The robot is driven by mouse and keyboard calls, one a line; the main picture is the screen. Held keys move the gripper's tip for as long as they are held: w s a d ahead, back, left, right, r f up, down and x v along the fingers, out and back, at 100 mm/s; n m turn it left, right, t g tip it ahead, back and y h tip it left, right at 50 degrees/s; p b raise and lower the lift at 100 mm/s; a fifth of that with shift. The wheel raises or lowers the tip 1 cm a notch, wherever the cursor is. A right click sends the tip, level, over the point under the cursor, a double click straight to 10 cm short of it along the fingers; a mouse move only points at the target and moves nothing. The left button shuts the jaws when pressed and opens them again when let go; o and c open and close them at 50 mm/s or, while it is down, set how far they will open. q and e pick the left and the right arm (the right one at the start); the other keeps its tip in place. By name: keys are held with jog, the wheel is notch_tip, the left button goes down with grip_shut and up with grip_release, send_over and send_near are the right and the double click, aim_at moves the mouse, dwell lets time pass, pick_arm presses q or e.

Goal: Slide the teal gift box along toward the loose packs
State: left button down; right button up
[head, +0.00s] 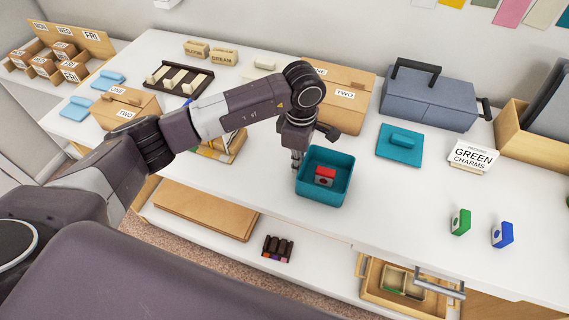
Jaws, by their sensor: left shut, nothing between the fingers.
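The teal gift box (319,197) stands open on the white table, with a red pack (325,174) inside it. Its teal lid (400,146) appears to lie flat on the table farther right and back. Two loose packs, one green (460,222) and one blue (502,235), stand on the table to the right. My left gripper (296,162) points down at the box's left side, shut and empty. Its tips are close to the box's left wall; I cannot tell whether they touch. My right gripper is out of view.
A sign reading GREEN CHARMS (472,156) stands behind the loose packs. A grey-blue case (428,100) and a cardboard box (350,78) stand at the back. An open drawer (405,285) lies below the front edge. The table between box and packs is clear.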

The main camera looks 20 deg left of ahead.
pick_arm(q)
jog(key=d+b, duration=0.4)
jog(key=d, duration=0.5)
jog(key=d+b, duration=0.5)
jog(key=d, duration=0.3)
jog(key=shift+d+f, duration=0.2)
jog(key=shift+d, duration=0.15)
jog(key=shift+d+r+b, duration=0.1)
jog(key=shift+d+b, duration=0.15)
jog(key=shift+b, duration=0.05)
jog(key=shift+r, duration=0.1)
